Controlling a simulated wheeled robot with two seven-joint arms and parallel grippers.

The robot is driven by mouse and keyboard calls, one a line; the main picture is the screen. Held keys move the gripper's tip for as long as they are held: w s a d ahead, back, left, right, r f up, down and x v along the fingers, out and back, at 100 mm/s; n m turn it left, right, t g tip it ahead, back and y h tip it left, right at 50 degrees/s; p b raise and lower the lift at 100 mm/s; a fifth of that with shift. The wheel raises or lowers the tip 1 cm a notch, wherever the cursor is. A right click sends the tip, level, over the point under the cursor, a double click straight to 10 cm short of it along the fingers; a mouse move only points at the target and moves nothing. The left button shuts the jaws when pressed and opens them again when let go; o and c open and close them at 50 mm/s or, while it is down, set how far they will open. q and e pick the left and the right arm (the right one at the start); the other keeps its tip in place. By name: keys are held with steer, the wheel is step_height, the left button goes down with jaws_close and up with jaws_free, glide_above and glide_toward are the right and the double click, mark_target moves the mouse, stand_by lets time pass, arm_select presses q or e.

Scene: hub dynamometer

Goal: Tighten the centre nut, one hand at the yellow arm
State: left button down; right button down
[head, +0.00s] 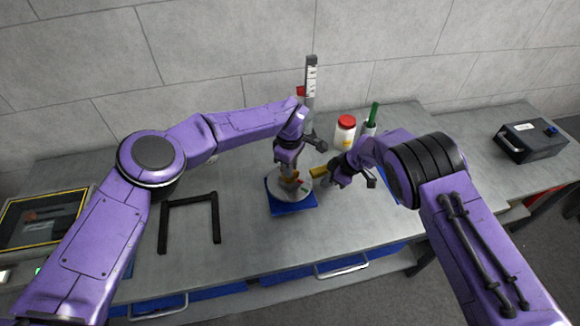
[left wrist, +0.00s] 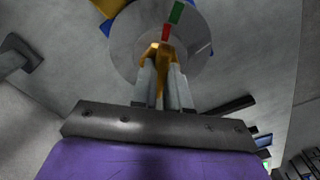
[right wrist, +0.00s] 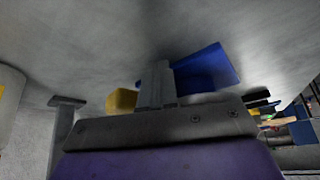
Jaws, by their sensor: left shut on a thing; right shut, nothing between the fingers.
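The hub dynamometer has a round grey disc (head: 303,190) on a blue base (head: 292,209). Its centre nut (left wrist: 157,54) is brass coloured. My left gripper (head: 289,174) points down over the disc, shut on the nut, whose lower part the fingers partly hide. Red and green marks (left wrist: 175,14) show on the disc in the left wrist view. The yellow arm (head: 319,172) sticks out to the right of the disc. My right gripper (right wrist: 158,84) is shut and empty beside the yellow arm's end (right wrist: 121,101); I cannot tell whether they touch.
A post with a scale (head: 311,80) stands behind the disc. A red-lidded white jar (head: 345,131) and a green-topped item (head: 373,115) stand behind my right gripper. A black frame (head: 189,201) lies at left. A black box (head: 531,139) sits far right. The front table is clear.

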steer(key=shift+w, duration=0.1)
steer(key=shift+w+a, duration=0.2)
steer(key=shift+w, duration=0.4)
arm_select(q)
steer(key=c, duration=0.6)
jaws_free()
steer(key=shift+r, duration=3.75)
